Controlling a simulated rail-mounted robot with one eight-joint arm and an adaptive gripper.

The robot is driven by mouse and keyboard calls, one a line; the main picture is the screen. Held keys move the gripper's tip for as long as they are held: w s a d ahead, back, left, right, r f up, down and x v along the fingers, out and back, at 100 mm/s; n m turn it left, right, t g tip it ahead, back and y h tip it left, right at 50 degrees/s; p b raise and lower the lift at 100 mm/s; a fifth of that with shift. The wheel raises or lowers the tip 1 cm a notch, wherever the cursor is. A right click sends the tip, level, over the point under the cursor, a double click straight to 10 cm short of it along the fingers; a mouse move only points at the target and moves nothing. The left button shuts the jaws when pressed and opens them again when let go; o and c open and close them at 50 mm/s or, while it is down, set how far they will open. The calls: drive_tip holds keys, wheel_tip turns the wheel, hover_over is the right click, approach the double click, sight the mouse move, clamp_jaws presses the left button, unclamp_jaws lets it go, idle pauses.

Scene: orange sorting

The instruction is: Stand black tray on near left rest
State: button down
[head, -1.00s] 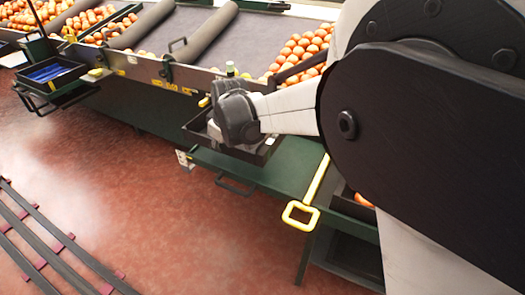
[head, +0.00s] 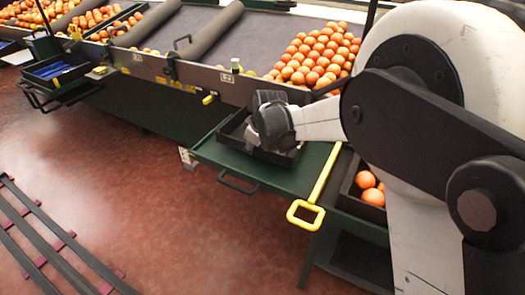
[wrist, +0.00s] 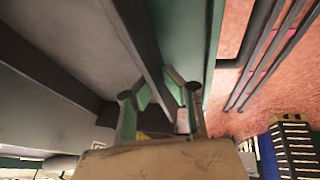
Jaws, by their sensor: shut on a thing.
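The black tray (head: 229,138) is at the green side shelf (head: 262,174) in the head view, level and close over or on it; I cannot tell whether it touches. My gripper (wrist: 160,103) is shut on a wall of the tray, with one finger on each side of the dark wall in the wrist view. In the head view, my wrist hides the fingertips and part of the tray. The tray wall (wrist: 138,38) runs between the fingers, with green shelf surface beside it. I cannot single out the near left rest.
A yellow-handled bar (head: 306,212) lies along the shelf's right side. A dark crate (head: 350,196) with oranges stands right of it. The sorting belt (head: 265,40) with many oranges runs behind. A dark tray with blue contents (head: 58,72) is at far left. Red floor lies in front.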

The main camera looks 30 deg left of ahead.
drive_tip(key=shift+f+b, duration=0.7)
drive_tip(key=shift+f, duration=1.4)
drive_tip(key=c, duration=1.9)
unclamp_jaws()
drive_tip(key=shift+o, duration=0.2)
drive_tip(key=shift+r, duration=0.1)
drive_tip(key=p+v, duration=0.3)
drive_tip(key=v, duration=0.9)
